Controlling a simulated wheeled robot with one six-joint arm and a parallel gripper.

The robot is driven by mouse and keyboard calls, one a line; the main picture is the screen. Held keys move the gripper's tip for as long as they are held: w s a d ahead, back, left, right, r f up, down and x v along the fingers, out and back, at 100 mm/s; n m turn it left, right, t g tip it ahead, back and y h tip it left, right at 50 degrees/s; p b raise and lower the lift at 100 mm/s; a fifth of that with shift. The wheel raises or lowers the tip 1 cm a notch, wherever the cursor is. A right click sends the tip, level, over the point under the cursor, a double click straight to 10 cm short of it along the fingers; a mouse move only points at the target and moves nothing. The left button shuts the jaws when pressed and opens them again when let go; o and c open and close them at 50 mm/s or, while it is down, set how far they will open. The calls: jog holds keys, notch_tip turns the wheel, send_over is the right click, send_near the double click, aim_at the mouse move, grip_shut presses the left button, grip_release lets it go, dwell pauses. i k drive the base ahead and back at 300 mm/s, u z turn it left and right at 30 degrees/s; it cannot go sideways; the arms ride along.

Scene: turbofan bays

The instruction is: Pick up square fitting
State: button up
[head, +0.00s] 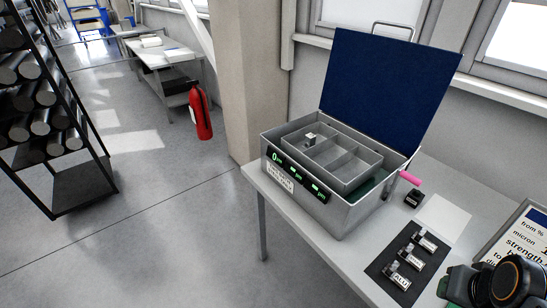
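I cannot tell for sure which thing is the square fitting. A small light block-like piece (310,140) sits in the left compartment of the grey inner tray (337,181) in the open metal case (345,217). Several small metal pieces with white labels, such as the one nearest the front (397,278), lie on a dark mat (381,264) on the table. A small black block (414,198) stands behind them. Part of my dark arm with an orange ring shows at the bottom right corner. My gripper's fingers are not visible.
The case's blue lid (385,85) stands open at the back. A white sheet (444,216) and a framed sign (522,240) lie on the grey table. A pink-handled item (410,178) is beside the case. A red extinguisher (201,112) and a bar rack (75,180) stand left; the floor between is clear.

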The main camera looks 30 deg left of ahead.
aim_at(310, 139)
jog(key=u, duration=0.4)
jog(key=k, duration=0.5)
jog(key=u, duration=1.75)
jog(key=i, duration=1.2)
jog(key=z, duration=0.5)
jog(key=i, duration=1)
jog(key=z, duration=0.85)
